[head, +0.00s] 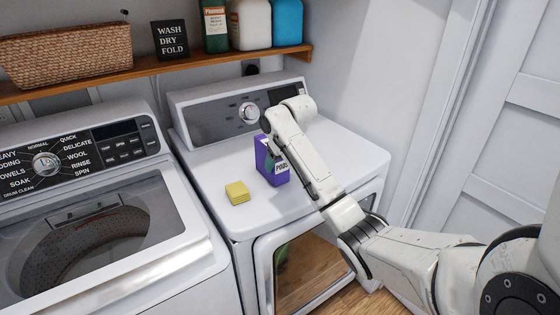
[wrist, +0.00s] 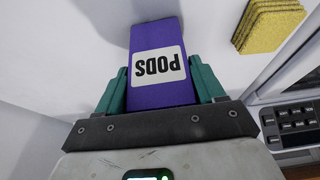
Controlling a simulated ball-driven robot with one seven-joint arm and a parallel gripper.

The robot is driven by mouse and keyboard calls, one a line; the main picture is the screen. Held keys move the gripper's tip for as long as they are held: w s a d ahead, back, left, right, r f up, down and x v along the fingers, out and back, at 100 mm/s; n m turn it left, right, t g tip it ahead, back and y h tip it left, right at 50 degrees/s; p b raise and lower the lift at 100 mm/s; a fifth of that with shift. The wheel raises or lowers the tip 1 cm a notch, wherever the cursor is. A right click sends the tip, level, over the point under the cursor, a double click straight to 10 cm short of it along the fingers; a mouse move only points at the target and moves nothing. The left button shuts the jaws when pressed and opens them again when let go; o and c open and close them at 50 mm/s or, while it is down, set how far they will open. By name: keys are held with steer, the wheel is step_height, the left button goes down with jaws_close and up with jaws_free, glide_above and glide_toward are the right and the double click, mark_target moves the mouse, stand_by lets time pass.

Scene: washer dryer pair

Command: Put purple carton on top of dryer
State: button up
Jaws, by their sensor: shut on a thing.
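The purple carton (head: 269,163) with a white label is at the top of the dryer (head: 310,150), right of the yellow sponges. In the wrist view the carton (wrist: 155,60) shows its "PODS" label upside down. My gripper (wrist: 158,88) has its green fingers on both sides of the carton and is shut on it. In the head view my arm reaches in from the right and hides part of the carton. The carton looks upright at the dryer's top surface; whether its base touches the surface I cannot tell.
Yellow sponges (head: 237,192) lie stacked on the dryer top, left of the carton. The washer (head: 100,230) stands on the left. A wooden shelf (head: 170,66) above holds a basket (head: 66,56), a sign (head: 170,40) and bottles. The dryer's right top is clear.

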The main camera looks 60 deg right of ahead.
steer(key=o, duration=1.3)
steer(key=shift+f, duration=0.1)
steer(key=shift+p+v, duration=1.55)
steer(key=shift+v, duration=4.6)
steer(key=shift+w, duration=0.15)
